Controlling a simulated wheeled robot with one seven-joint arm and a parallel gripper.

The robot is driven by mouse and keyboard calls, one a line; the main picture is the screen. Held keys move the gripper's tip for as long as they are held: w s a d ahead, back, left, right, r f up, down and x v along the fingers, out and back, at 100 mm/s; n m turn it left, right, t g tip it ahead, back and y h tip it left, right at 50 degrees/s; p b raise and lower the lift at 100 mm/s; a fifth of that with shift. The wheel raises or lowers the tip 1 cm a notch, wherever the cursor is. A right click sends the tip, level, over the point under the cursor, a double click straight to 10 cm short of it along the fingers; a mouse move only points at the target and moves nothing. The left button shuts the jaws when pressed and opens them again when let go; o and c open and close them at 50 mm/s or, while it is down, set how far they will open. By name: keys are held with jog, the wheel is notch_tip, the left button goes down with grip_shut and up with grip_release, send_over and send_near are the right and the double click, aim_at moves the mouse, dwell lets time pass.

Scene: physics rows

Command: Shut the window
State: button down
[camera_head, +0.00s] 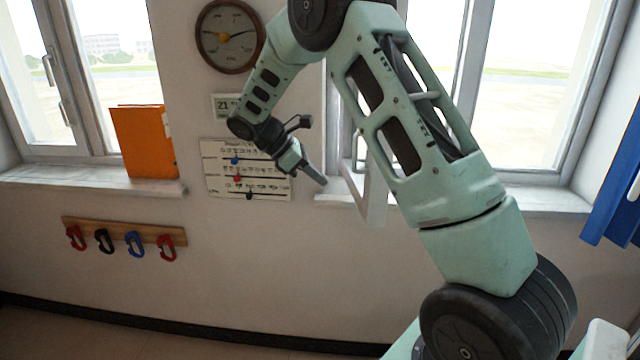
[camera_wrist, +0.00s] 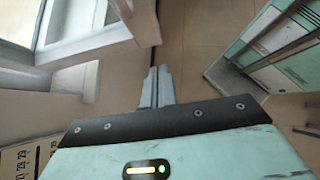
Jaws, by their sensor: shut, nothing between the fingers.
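The right window (camera_head: 475,75) is mostly behind my arm in the head view. A white sash (camera_head: 374,205) stands out from it into the room, its lower corner hanging in front of the sill, so this window is open. My gripper (camera_head: 321,181) is shut and empty, just left of the sash and near the sill's left end. In the wrist view my gripper's fingers (camera_wrist: 158,72) are together. A pale frame part (camera_wrist: 137,22) is just beyond them; I cannot tell whether they touch. The sash's handle is not visible.
The left window (camera_head: 70,80) has handles and an orange binder (camera_head: 145,142) on its sill. A clock (camera_head: 230,36), a calendar sheet (camera_head: 246,170) and a hook rail (camera_head: 125,232) are on the wall. A blue cloth (camera_head: 612,190) hangs at the right.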

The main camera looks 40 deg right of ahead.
aim_at(368, 204)
jog(key=s+d+f+p, duration=0.4)
jog(key=s+d+f, duration=0.2)
jog(key=d, duration=0.2)
jog(key=shift+s+p, duration=0.15)
jog(key=shift+p, duration=0.25)
jog(key=shift+d+f, duration=0.1)
jog(key=shift+d, duration=0.05)
